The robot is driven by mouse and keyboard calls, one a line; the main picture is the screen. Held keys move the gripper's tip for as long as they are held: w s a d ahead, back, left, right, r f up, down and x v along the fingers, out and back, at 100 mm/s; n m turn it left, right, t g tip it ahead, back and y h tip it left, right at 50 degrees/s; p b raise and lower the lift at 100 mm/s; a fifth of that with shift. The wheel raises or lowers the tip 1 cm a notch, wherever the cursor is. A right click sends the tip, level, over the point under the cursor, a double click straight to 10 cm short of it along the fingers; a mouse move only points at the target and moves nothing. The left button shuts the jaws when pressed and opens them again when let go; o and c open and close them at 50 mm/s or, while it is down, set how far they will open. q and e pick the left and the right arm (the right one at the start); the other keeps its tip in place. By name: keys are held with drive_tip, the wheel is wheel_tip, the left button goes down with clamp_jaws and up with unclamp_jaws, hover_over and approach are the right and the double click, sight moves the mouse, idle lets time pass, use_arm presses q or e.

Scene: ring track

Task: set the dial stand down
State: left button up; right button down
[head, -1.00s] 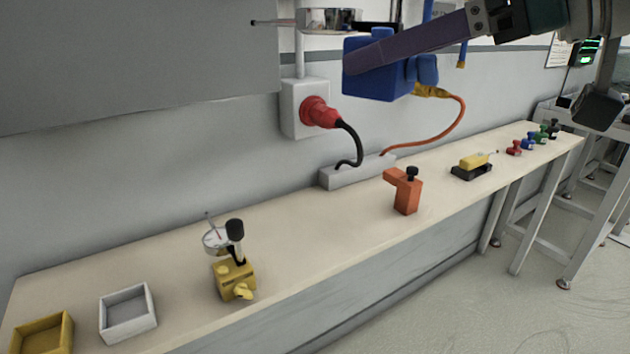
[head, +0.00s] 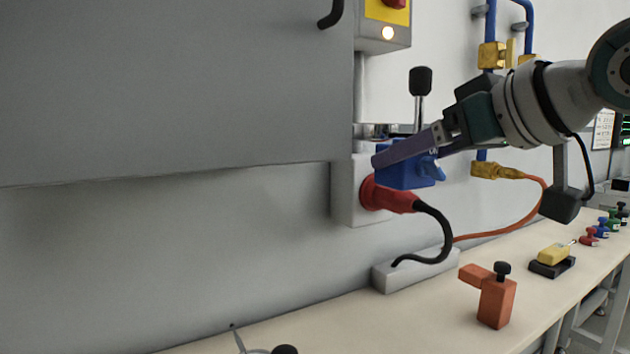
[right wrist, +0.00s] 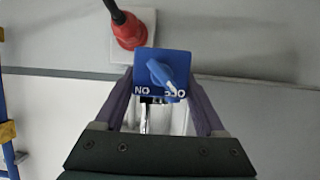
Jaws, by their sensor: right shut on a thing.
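My left gripper is not in view.
The bench (head: 400,318) runs below. An orange block (head: 496,303), a yellow-and-black item (head: 553,258) and several small coloured knobs stand on it. A red plug (head: 390,195) with a black cable is on the wall. A large grey panel (head: 170,90) fills the left.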

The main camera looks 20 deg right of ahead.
wheel_tip(320, 180, down, 22)
drive_tip(key=b, duration=0.7)
drive_tip(key=shift+f, duration=0.2)
wheel_tip(320, 180, down, 4)
drive_tip(key=shift+f+b, duration=0.15)
drive_tip(key=shift+b, duration=0.95)
drive_tip(key=shift+c, duration=1.8)
unclamp_jaws()
drive_tip(key=shift+s+f, duration=0.1)
drive_tip(key=shift+f, duration=0.15)
drive_tip(key=o, duration=0.4)
drive_tip(key=shift+c, duration=0.2)
